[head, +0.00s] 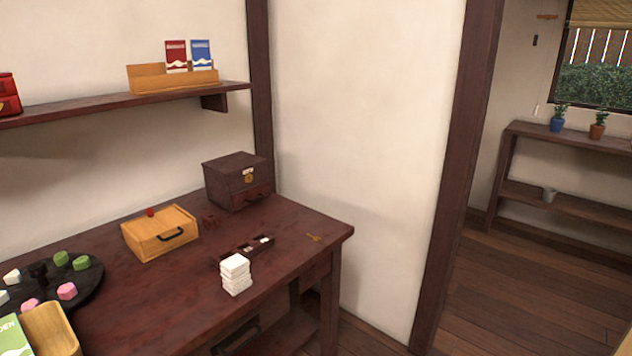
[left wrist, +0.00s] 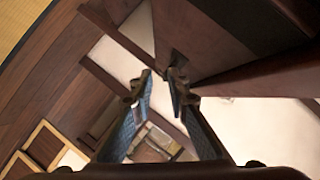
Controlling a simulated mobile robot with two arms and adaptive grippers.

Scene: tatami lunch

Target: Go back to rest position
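My left gripper (left wrist: 160,95) shows in the left wrist view with its two fingers apart and nothing between the tips. Behind it are dark wooden beams, pale wall and a strip of yellow tatami at the upper left. Neither gripper shows in the head view, and my right gripper is in no view. The dark red wooden table (head: 190,305) fills the lower left of the head view, with no arm over it.
A wall shelf (head: 80,109) hangs above. Open wooden floor (head: 520,300) lies at right.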

